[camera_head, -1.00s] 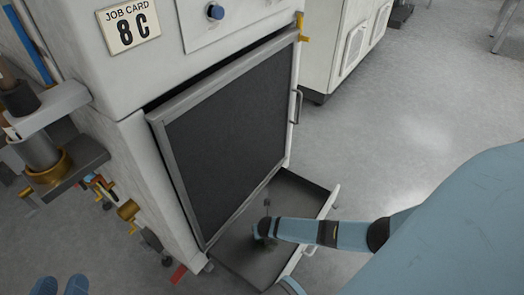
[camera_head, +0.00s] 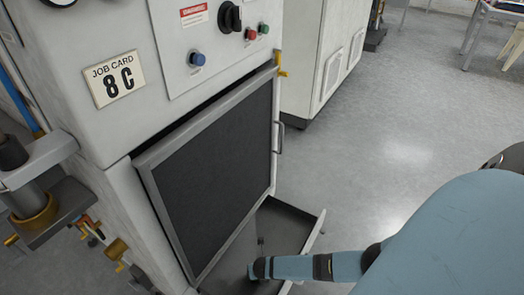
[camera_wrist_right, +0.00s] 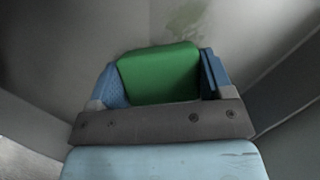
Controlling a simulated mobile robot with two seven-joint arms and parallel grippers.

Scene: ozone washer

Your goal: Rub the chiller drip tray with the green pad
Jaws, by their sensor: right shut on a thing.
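The chiller drip tray (camera_head: 287,226) is a dark, shallow tray with a pale front edge, pulled out low below the dark panel of the white cabinet. My right arm reaches down into it from the right. In the right wrist view my right gripper (camera_wrist_right: 160,70) is shut on the green pad (camera_wrist_right: 158,78), with a blue finger on each side. The pad faces the grey tray floor (camera_wrist_right: 105,32); I cannot tell whether it touches. A faint greenish smear (camera_wrist_right: 187,17) shows on the floor just beyond the pad. My left gripper is not in view.
The white cabinet (camera_head: 120,50) with card 8C, knobs and a dark framed panel (camera_head: 215,170) rises over the tray. A metal fixture (camera_head: 40,190) sticks out at the left. Another white cabinet (camera_head: 318,65) stands behind. Grey floor (camera_head: 400,130) is open at the right.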

